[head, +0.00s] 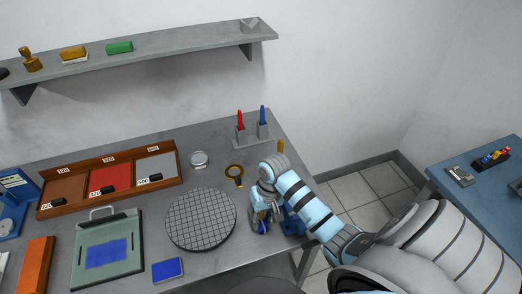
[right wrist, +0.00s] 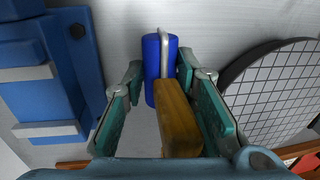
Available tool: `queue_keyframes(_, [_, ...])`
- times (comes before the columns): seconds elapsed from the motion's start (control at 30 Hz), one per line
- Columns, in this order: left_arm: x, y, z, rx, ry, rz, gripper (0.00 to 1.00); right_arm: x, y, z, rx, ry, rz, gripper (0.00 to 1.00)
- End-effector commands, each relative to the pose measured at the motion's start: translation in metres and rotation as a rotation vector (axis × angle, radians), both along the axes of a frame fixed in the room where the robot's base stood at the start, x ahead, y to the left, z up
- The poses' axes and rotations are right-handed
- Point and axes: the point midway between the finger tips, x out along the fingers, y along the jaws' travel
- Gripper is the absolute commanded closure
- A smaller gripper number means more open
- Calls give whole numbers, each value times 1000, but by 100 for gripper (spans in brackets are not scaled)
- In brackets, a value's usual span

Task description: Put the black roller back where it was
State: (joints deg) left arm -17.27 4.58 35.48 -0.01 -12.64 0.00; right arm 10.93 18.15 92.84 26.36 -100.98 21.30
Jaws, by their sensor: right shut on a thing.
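A brayer-like roller with a blue drum (right wrist: 152,70), a metal frame and a wooden handle (right wrist: 177,118) is between the fingers of my right gripper (right wrist: 160,80). The drum looks blue, not black. In the head view, my right gripper (head: 262,222) is low at the table's right side, shut on the roller, which is mostly hidden there. A blue stand (right wrist: 52,75) with grey bars is beside the roller in the right wrist view, apart from it. The stand also shows partly behind my arm in the head view (head: 291,222). My left gripper is not in view.
A round gridded mat (head: 201,218) lies just left of my right gripper. A green plate with a blue patch (head: 107,253) and a wooden tray (head: 124,163) with several black pieces are farther left.

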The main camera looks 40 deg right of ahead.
Motion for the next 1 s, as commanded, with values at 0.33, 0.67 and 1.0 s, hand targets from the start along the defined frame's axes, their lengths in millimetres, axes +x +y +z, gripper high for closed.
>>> queue_keyframes(0.33, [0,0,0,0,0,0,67,-3,-4,-13,-1,-1,-10,100])
queue_keyframes(0.67, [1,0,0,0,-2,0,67,-3,-4,-14,0,0,-10,54])
queue_keyframes(1.0, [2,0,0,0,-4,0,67,1,-3,3,-1,-4,-1,54])
